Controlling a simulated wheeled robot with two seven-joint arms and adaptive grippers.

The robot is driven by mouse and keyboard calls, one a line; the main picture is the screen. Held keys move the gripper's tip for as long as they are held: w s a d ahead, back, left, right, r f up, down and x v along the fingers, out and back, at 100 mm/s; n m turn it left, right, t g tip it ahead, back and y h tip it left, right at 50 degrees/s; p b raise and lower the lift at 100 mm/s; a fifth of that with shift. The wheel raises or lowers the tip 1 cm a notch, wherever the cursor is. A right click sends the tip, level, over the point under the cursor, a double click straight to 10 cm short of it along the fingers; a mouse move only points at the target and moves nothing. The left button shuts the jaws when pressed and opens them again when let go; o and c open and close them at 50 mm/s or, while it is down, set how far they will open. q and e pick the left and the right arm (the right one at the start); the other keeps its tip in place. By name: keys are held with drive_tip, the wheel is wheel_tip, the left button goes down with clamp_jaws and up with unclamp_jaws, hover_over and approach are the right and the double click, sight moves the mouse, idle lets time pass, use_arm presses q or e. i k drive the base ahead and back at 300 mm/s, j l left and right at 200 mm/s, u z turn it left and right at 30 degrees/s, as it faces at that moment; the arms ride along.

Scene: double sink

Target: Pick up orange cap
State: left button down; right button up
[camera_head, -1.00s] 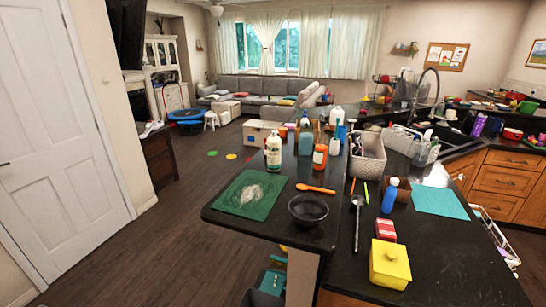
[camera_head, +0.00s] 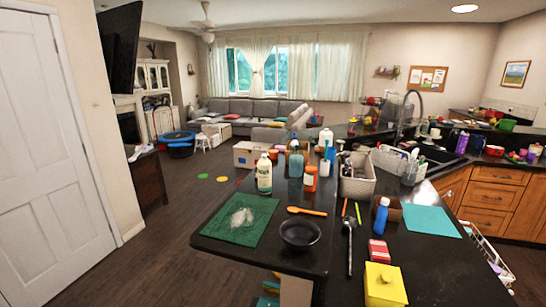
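A small orange object (camera_head: 273,154), possibly the orange cap, sits on the dark counter behind the white bottle; it is too small to be sure. An orange bottle (camera_head: 310,178) with a pale label stands nearer, right of the white bottle (camera_head: 264,174). An orange spoon (camera_head: 306,211) lies on the counter in front of these. Neither of my grippers shows in the head view.
Free dark wooden floor (camera_head: 170,237) lies left of the counter.

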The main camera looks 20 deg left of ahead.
sight(273, 154)
drive_tip(key=j, duration=0.8)
drive_tip(key=k+j+z, duration=0.15)
drive_tip(key=j, duration=0.65)
drive_tip(key=j+z, duration=0.15)
drive_tip(key=j, duration=0.45)
drive_tip(key=k+j+z, duration=0.15)
drive_tip(key=j, duration=0.4)
drive_tip(key=j+z, duration=0.4)
drive_tip(key=j, duration=0.9)
drive_tip(key=i+j+z, duration=0.1)
drive_tip(key=j+z, duration=0.15)
drive_tip(key=j, duration=0.4)
drive_tip(key=i+j+z, duration=0.1)
drive_tip(key=j+z, duration=0.15)
drive_tip(key=j, duration=0.45)
drive_tip(key=i+j+z, duration=0.15)
drive_tip(key=j, duration=0.25)
drive_tip(key=i+j+z, duration=0.1)
drive_tip(key=j, duration=0.3)
drive_tip(key=i+j+z, duration=0.15)
drive_tip(key=j, duration=0.25)
drive_tip(key=i+j+z, duration=0.15)
drive_tip(key=j, duration=0.3)
drive_tip(key=i+j+z, duration=0.1)
drive_tip(key=j, duration=0.3)
